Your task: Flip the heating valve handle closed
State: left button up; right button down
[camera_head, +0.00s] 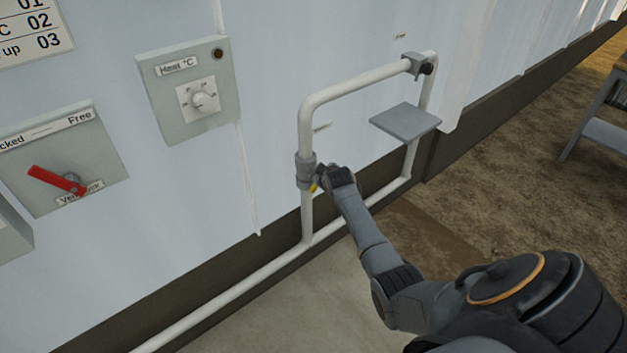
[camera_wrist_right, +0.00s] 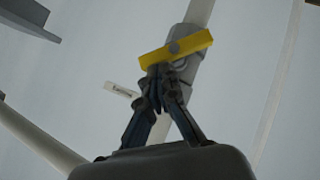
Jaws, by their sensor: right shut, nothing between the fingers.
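The heating valve (camera_head: 306,171) is a grey body on the vertical white pipe at the left of the pipe loop. Its yellow handle (camera_wrist_right: 176,48) lies slanted across the pipe in the right wrist view. In the head view only a small yellow bit (camera_head: 314,187) shows beside my right gripper (camera_head: 325,177), which hides the rest. In the right wrist view my right gripper (camera_wrist_right: 163,78) is shut and empty, its fingertips right at the handle's lower edge. Whether they touch it I cannot tell. My left gripper is not in view.
A grey shelf plate (camera_head: 406,121) juts out right of the valve, inside the pipe loop (camera_head: 350,82). A heat dial box (camera_head: 188,92) and a panel with a red lever (camera_head: 56,179) are on the wall at left. A table (camera_head: 606,125) stands at far right.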

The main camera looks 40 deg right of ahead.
pick_arm(q)
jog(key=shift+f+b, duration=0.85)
jog(key=shift+b, duration=0.25)
pick_arm(e)
jog(key=d+y, duration=0.1)
jog(key=m+y, duration=0.1)
jog(key=y, duration=0.1)
jog(key=d+m+y, duration=0.1)
jog(key=shift+d+f+g+y, duration=0.3)
jog(key=shift+d+f, duration=0.05)
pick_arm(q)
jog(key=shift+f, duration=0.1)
pick_arm(e)
jog(key=shift+d, duration=0.1)
jog(key=shift+r, duration=0.1)
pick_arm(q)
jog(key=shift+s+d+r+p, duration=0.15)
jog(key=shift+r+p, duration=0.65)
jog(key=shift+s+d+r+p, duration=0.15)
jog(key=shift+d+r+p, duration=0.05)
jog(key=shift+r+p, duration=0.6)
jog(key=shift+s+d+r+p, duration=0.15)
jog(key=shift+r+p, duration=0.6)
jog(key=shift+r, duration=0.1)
pick_arm(e)
jog(key=w+r+v, duration=0.1)
jog(key=w+v, duration=0.1)
jog(key=v, duration=1)
jog(key=shift+s+a+r, duration=0.3)
jog(key=shift+r, duration=0.35)
